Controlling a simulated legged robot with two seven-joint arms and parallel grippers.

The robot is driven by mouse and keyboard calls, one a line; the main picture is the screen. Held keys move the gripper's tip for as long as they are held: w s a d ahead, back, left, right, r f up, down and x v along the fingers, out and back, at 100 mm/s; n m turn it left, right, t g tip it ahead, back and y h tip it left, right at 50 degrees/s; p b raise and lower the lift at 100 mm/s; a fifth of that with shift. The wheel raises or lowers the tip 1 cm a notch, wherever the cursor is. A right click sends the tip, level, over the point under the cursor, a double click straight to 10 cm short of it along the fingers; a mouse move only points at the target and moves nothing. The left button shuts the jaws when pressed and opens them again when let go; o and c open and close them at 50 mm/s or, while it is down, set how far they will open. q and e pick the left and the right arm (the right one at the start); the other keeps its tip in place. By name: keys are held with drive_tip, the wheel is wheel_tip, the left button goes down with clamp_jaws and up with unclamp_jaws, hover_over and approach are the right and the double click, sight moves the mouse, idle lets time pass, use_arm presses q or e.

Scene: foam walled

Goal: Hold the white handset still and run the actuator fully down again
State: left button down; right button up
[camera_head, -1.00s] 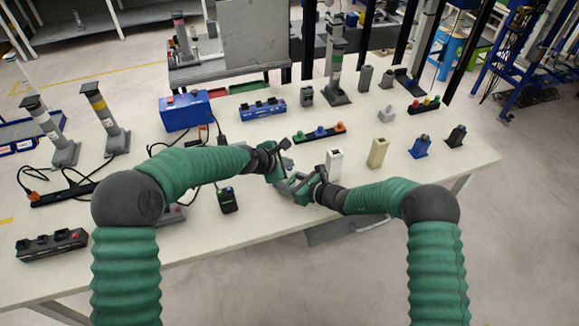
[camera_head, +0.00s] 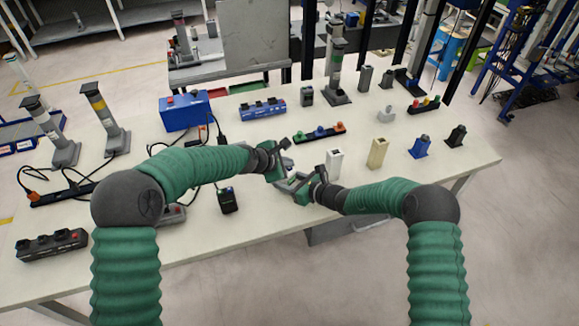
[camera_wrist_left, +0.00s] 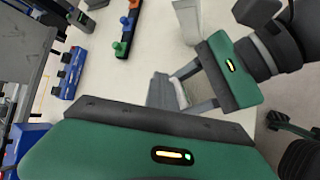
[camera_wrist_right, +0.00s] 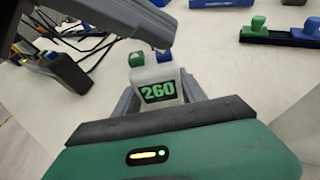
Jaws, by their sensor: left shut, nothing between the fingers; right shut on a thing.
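The white handset (camera_wrist_right: 157,86) has a dark panel reading 260 in green, and a green and a blue button on top. My right gripper (camera_head: 298,184) is shut on it from both sides, low over the table's front middle. The handset also shows partly in the left wrist view (camera_wrist_left: 180,92). My left gripper (camera_head: 283,168) is shut and empty, beside the handset; its dark finger reaches close above the buttons in the right wrist view. I cannot tell whether it touches one. Column actuators stand at left (camera_head: 103,112) and back (camera_head: 337,75); which belongs to the handset is unclear.
A white block (camera_head: 334,165) and a beige block (camera_head: 378,153) stand right of my grippers. A black handset (camera_head: 228,199) stands left of them, near cables. A blue box (camera_head: 186,111) and button strips (camera_head: 319,133) lie behind. The table's front right is clear.

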use_arm(q)
drive_tip(key=shift+r, duration=0.8)
wheel_tip(320, 180, up, 5)
drive_tip(key=shift+r, duration=0.1)
idle(0.6)
use_arm(e)
drive_tip(key=o, duration=1.6)
drive_tip(key=shift+c, duration=0.2)
drive_tip(key=shift+d, duration=0.1)
